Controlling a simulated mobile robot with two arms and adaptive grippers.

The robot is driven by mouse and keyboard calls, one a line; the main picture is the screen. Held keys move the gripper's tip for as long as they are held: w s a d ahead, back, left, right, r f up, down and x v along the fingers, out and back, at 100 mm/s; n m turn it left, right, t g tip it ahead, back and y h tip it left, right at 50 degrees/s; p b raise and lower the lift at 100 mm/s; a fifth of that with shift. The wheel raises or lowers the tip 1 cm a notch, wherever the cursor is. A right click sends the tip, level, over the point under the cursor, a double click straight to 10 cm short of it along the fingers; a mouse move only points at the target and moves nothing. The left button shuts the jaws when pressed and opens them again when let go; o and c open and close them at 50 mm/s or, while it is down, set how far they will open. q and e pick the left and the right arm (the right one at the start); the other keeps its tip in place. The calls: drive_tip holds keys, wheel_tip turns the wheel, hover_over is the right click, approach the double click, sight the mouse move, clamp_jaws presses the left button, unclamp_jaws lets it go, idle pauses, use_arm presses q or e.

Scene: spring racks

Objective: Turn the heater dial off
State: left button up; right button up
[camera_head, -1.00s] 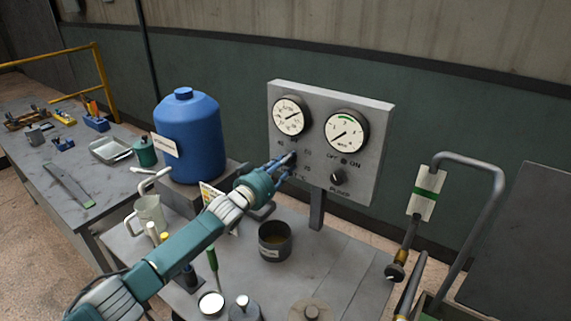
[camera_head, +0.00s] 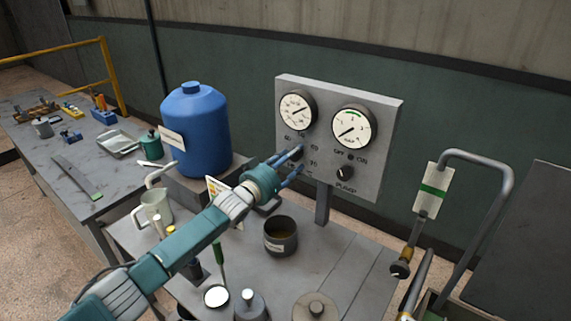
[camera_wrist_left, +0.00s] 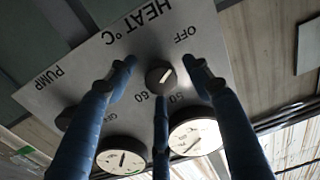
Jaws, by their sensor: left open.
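The heater dial (camera_wrist_left: 160,75) is a round dark knob with a white mark, under HEAT °C lettering in the left wrist view. OFF, 50 and 60 are printed around it. Its mark lies slanted; I cannot tell which label it points to. My left gripper (camera_head: 296,167) is open in front of the grey panel (camera_head: 380,120). In the wrist view its blue fingers (camera_wrist_left: 160,100) spread around the dial, and I see no clear grip on it. In the head view the fingers largely hide the dial.
The panel also bears two gauges (camera_head: 296,110) (camera_head: 353,127) and the pump knob (camera_head: 345,173), right of my gripper. A blue tank (camera_head: 196,130) stands left of the panel. A dark pot (camera_head: 280,238) and several cans stand on the table below my arm.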

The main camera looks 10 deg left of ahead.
use_arm(q)
drive_tip(key=v, duration=1.2)
